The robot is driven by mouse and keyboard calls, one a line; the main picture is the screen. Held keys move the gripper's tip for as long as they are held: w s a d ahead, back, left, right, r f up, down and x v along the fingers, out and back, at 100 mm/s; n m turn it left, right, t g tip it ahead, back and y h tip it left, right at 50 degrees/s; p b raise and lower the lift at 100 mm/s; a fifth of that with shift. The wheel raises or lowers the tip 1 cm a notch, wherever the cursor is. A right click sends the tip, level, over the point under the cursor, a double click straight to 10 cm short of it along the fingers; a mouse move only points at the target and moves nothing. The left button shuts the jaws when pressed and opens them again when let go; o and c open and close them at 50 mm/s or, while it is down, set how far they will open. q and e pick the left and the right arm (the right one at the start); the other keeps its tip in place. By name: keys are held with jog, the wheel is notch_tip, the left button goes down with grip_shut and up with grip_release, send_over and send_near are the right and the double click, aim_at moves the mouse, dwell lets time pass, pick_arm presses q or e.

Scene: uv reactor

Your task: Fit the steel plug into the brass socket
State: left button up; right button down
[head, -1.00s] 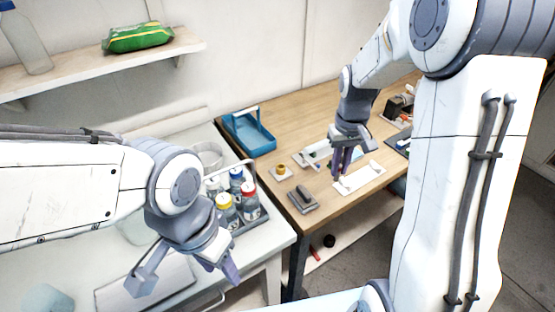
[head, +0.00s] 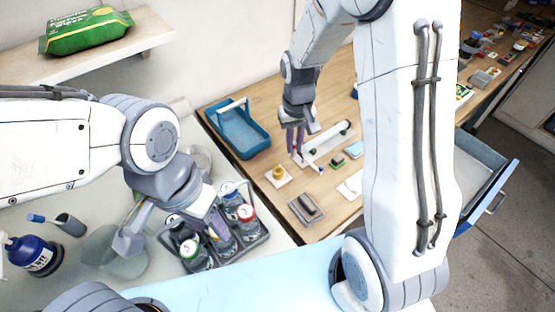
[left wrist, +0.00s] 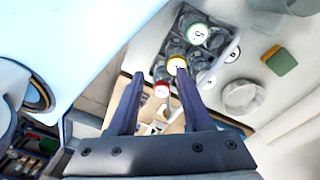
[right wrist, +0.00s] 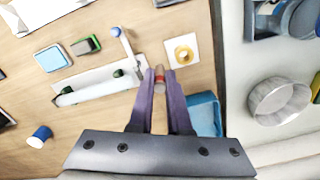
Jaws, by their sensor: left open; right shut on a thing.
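The brass socket (head: 278,174) is a ring on a small white plate on the wooden bench. In the right wrist view the socket (right wrist: 183,53) lies just beyond and right of my right fingertips. My right gripper (head: 296,150) is above the bench, close to the socket. It is shut on the steel plug (right wrist: 159,73), a small cylinder with a reddish band, pointing away from the fingers. The plug appears apart from the socket. My left gripper (left wrist: 156,80) is open and empty; in the head view it is over the bottle caddy.
A blue tray (head: 227,143) is behind the socket. A white fixture (head: 328,142) with rods lies to its right, and a grey block on a plate (head: 306,208) in front. The caddy (head: 261,238) with capped bottles stands on the white counter. A drawer (head: 490,185) hangs open at right.

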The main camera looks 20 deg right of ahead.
jog(key=a+f, duration=0.1)
jog(key=a, duration=0.2)
jog(key=a+f, duration=0.1)
jog(key=shift+s+a+f+p, duration=0.2)
jog(key=shift+s+f+p, duration=0.05)
jog(key=shift+f+p, duration=0.65)
jog(key=shift+f, duration=1.45)
jog(key=c, duration=0.9)
grip_release()
jog(key=shift+o, duration=0.2)
jog(key=shift+r, duration=0.15)
notch_tip(320, 180, up, 11)
jog(key=b, duration=0.2)
jog(key=s+a+r+n, duration=0.2)
jog(key=s, duration=0.5)
jog(key=s+a+r+n, duration=0.2)
jog(key=s+a, duration=0.1)
jog(key=s, duration=0.4)
jog(key=s+a+r+n+y, duration=0.1)
jog(key=s+a+r+n, duration=0.1)
jog(key=s, duration=0.5)
jog(key=shift+s+a+n, duration=0.35)
jog(key=shift+a+n, duration=0.25)
